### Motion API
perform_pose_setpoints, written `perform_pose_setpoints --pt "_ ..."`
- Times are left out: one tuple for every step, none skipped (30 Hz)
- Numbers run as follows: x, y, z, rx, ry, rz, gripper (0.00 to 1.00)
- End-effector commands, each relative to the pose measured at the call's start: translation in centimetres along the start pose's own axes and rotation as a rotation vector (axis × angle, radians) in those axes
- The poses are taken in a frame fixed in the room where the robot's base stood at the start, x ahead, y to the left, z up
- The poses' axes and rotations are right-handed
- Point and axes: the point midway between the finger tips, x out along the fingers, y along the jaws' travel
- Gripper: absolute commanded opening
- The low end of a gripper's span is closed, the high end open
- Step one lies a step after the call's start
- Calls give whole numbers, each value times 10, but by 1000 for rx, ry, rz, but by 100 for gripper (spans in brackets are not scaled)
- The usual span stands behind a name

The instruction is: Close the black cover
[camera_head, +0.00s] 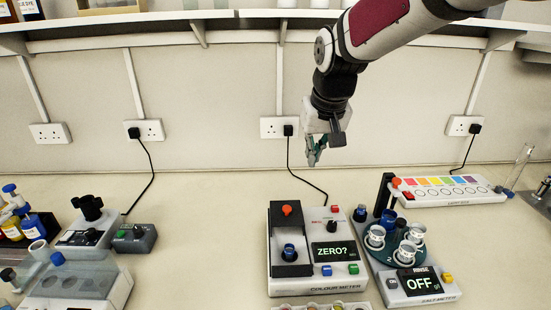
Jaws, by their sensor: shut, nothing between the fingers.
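The black cover (287,220) with an orange knob is on the left part of the white colour meter (320,292). It appears raised at the back of the sample well. A blue-capped vial (289,252) shows uncovered in the dark well in front of it. The meter's screen (333,251) reads "ZERO?". My gripper (314,158) is shut and empty. It hangs in the air above and behind the meter, a little right of the cover, apart from it.
A salt meter (420,286) reading "OFF", with a cup carousel, stands close on the right. A colour-striped strip (448,190) lies behind it. Other devices (85,270) and bottles (22,225) are at the left. Bench between is clear. A shelf (150,22) runs above.

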Motion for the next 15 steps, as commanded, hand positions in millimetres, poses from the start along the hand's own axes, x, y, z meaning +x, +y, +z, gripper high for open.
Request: perform_pose_setpoints --pt "17 -9 -12 -10 -10 -2 0" --pt "25 -12 -19 -14 -12 -3 0" --pt "36 -18 -26 -20 -15 -5 0" --pt "44 -22 -31 -24 -17 -6 0" --pt "51 -25 -36 -28 -18 -6 0" --pt "60 -29 -41 -31 -20 -7 0" --pt "65 -32 -45 -34 -19 -7 0" --pt "71 -35 -47 -36 -21 -8 0" --pt "76 -38 -50 -39 -21 -9 0" --pt "80 -39 -52 -40 -21 -9 0" --pt "82 -40 -53 -41 -22 -9 0" --pt "85 -41 -54 -42 -22 -9 0" --pt "87 -42 -55 -42 -23 -9 0" --pt "89 -42 -55 -43 -23 -9 0" --pt "91 -42 -55 -43 -23 -9 0"
